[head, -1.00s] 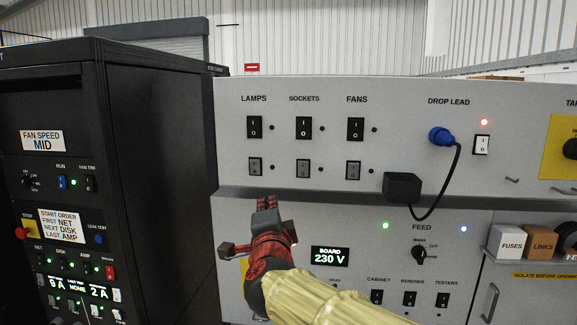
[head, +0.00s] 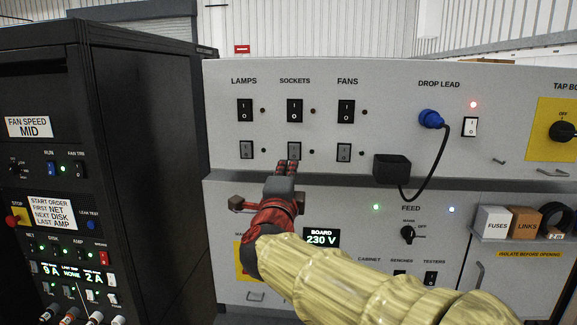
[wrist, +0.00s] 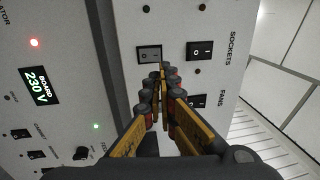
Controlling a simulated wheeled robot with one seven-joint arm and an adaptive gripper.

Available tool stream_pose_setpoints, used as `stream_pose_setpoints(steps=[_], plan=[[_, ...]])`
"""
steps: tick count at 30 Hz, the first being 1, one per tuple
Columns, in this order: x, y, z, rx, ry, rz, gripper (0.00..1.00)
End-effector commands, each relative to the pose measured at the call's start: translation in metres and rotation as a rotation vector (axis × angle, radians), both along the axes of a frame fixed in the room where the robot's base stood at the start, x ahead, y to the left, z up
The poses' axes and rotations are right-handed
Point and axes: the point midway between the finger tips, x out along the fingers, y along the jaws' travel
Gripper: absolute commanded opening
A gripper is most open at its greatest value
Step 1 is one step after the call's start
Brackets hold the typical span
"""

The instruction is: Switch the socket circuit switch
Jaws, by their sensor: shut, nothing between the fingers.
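The SOCKETS column on the grey panel has a black rocker switch (head: 294,111) marked I and O, with a smaller grey rocker switch (head: 294,151) below it. Each has a small dark lamp at its right. In the wrist view the black SOCKETS switch (wrist: 200,50) and the grey one (wrist: 149,53) appear turned sideways. My gripper (head: 287,167) is shut and empty, its fingertips just below the grey SOCKETS switch and overlapping its lower edge. In the wrist view the fingertips (wrist: 161,76) are close to the grey switch; I cannot tell whether they touch it.
LAMPS switches (head: 245,110) and FANS switches (head: 346,111) flank the column. A blue plug (head: 431,119) with a black cable and box (head: 392,168) hangs at the right. A ledge (head: 230,175) runs below the switches. A black rack (head: 150,120) stands at the left.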

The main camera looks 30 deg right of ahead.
Motion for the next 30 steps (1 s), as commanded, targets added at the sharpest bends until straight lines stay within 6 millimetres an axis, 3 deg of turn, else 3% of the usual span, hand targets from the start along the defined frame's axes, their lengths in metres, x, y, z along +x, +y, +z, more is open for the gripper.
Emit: stream_pose_setpoints(steps=[15, 21, 30], plan=[[0.077, -0.053, 0.015, -0.001, 0.002, -0.001, 0.00], [0.091, -0.062, 0.017, -0.001, 0.001, 0.000, 0.00], [0.094, -0.063, 0.016, -0.001, 0.001, 0.001, 0.00]])
